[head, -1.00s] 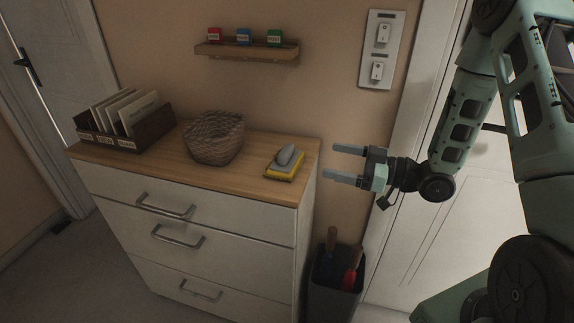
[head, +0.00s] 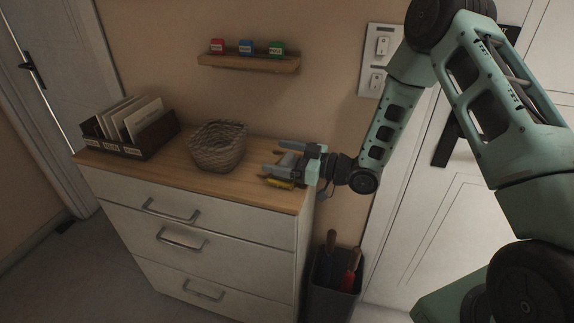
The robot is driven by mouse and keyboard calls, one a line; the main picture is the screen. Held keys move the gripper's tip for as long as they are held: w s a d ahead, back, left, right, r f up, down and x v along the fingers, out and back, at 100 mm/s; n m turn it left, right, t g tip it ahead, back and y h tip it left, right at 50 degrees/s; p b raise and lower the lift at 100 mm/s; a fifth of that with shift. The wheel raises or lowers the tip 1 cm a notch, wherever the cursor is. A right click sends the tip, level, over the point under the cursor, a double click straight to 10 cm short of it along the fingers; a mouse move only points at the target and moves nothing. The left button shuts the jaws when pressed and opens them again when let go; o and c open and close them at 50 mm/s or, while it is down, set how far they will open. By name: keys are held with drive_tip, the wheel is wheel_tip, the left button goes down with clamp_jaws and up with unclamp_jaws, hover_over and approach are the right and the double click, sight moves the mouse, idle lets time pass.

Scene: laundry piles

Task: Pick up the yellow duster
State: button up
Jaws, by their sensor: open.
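The yellow duster (head: 279,183) lies on the wooden top of the white dresser (head: 262,199), near its right end. Only a yellow strip of it shows below my gripper; the grey piece on its top is mostly hidden behind the fingers. My gripper (head: 275,162) is open and points left. Its two fingers reach over the dresser top at the duster, one on the far side and one toward the near side. I cannot tell whether the fingers touch the duster or how high they are above it.
A woven basket (head: 218,147) stands just left of the fingers. A dark file box (head: 146,143) with papers sits further left. A wall shelf (head: 249,62) with red, blue and green blocks hangs above. A dark bin (head: 334,284) with tools stands right of the dresser.

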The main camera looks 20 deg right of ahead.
drive_tip(key=shift+w+a, duration=0.2)
drive_tip(key=shift+w, duration=0.05)
drive_tip(key=c, duration=1.1)
drive_tip(key=shift+r, duration=0.1)
